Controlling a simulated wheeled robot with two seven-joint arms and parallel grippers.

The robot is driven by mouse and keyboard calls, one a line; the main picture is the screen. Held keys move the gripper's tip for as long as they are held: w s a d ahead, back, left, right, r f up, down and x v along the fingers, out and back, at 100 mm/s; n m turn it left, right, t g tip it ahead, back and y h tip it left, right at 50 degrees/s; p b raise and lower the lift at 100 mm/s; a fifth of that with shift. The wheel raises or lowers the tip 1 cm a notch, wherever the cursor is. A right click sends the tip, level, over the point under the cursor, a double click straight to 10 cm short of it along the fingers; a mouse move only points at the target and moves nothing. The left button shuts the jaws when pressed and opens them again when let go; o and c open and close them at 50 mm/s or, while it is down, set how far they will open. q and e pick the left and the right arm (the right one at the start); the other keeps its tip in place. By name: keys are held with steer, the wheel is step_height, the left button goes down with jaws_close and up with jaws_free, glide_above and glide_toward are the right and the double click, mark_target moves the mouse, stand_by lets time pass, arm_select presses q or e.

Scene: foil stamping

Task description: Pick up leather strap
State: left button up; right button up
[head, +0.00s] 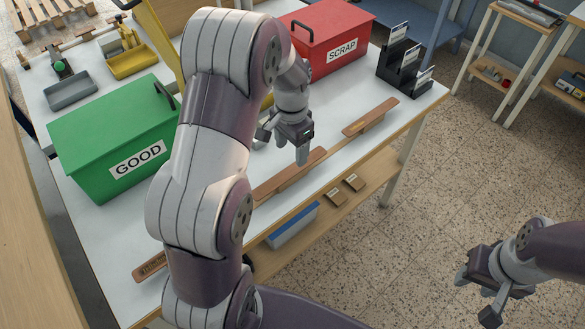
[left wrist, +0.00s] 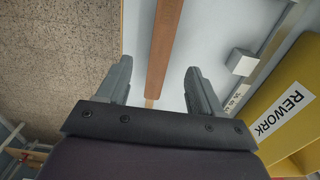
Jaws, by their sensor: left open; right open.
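A brown leather strap (head: 290,174) lies along the front edge of the white table in the head view, partly hidden by my left arm. A second brown strap (head: 370,117) lies to its right. The end of another, with dark marks (head: 150,266), shows at the lower left. My left gripper (head: 284,146) is open and empty above the table, just behind the middle strap. In the left wrist view a brown strap (left wrist: 164,45) runs lengthwise between the open fingers, beyond their tips. My right gripper (head: 475,297) is open and empty over the floor, away from the table.
A green GOOD box (head: 110,135) stands at the left, a red SCRAP box (head: 330,40) at the back. A black card holder (head: 402,68) stands at the right. A yellow REWORK box (left wrist: 290,105) shows in the left wrist view. A shelf (head: 375,175) runs below the table's front.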

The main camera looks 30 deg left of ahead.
mark_target(290, 172)
arm_select(q)
steer(key=f, duration=0.7)
steer(key=shift+a, duration=0.2)
steer(key=shift+s, duration=0.1)
steer(key=c, duration=1.1)
